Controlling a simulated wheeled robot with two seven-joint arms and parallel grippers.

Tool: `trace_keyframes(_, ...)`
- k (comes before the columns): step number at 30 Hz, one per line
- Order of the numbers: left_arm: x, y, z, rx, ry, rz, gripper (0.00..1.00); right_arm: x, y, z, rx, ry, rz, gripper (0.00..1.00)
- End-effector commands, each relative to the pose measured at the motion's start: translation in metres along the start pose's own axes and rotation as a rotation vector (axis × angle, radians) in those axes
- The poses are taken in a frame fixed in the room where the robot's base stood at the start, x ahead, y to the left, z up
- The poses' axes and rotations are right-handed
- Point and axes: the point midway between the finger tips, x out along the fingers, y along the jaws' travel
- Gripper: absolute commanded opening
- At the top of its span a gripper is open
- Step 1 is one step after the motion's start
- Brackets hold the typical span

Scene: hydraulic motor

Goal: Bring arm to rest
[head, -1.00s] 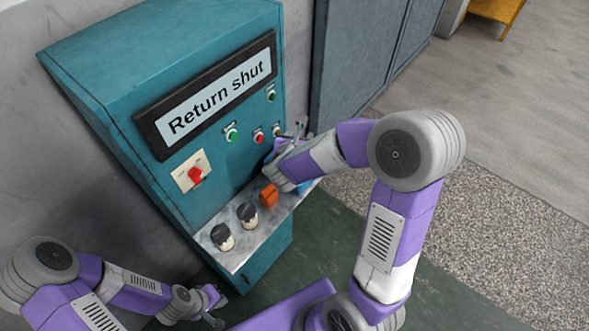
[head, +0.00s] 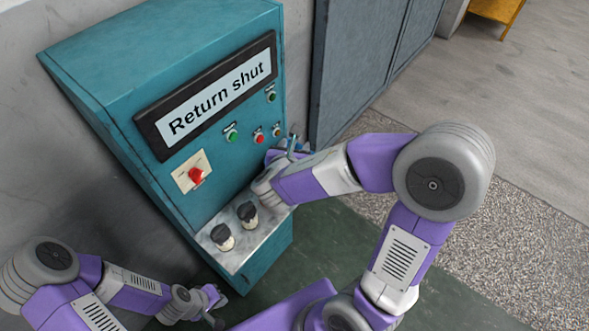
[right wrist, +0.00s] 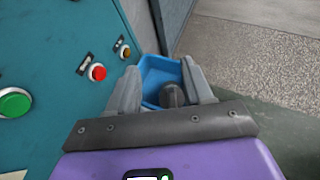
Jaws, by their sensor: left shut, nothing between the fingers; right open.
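My right gripper (head: 291,149) is at the right end of the teal console (head: 150,55), mostly hidden behind its own wrist in the head view. In the right wrist view its two fingers (right wrist: 162,85) are spread apart. A blue tray (right wrist: 158,68) with a dark rounded piece (right wrist: 172,95) shows between and beyond them; I cannot tell whether they touch. My left gripper (head: 214,304) is shut and empty, low in front of the console's left side. The console's sign reads "Return shut".
A grey cabinet (head: 350,65) is behind to the right. The floor at right is clear.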

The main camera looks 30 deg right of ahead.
Motion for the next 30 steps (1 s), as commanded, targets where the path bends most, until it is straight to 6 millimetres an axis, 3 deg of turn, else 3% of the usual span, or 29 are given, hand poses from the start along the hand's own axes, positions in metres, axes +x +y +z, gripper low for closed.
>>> trace_keyframes(10,0.000,0.000,0.000,0.000,0.000,0.000,0.00,0.001,0.000,-0.002,0.002,0.006,-0.002,0.51)
trace_keyframes(13,0.000,0.000,0.000,0.000,0.000,0.000,0.00,0.006,-0.002,-0.020,0.026,0.073,-0.016,0.51)
trace_keyframes(17,0.000,0.000,0.000,0.000,0.000,0.000,0.00,0.013,-0.010,-0.086,0.136,0.312,-0.086,0.51)
trace_keyframes(20,0.000,0.000,0.000,0.000,0.000,0.000,0.00,0.007,-0.018,-0.159,0.307,0.577,-0.199,0.51)
trace_keyframes(21,0.000,0.000,0.000,0.000,0.000,0.000,0.00,0.001,-0.019,-0.186,0.391,0.679,-0.257,0.51)
trace_keyframes(24,0.000,0.000,0.000,0.000,0.000,0.000,0.00,-0.019,-0.019,-0.242,0.611,0.888,-0.415,0.51)
trace_keyframes(30,0.000,0.000,0.000,0.000,0.000,0.000,0.00,-0.057,-0.001,-0.321,1.128,1.154,-0.807,0.51)
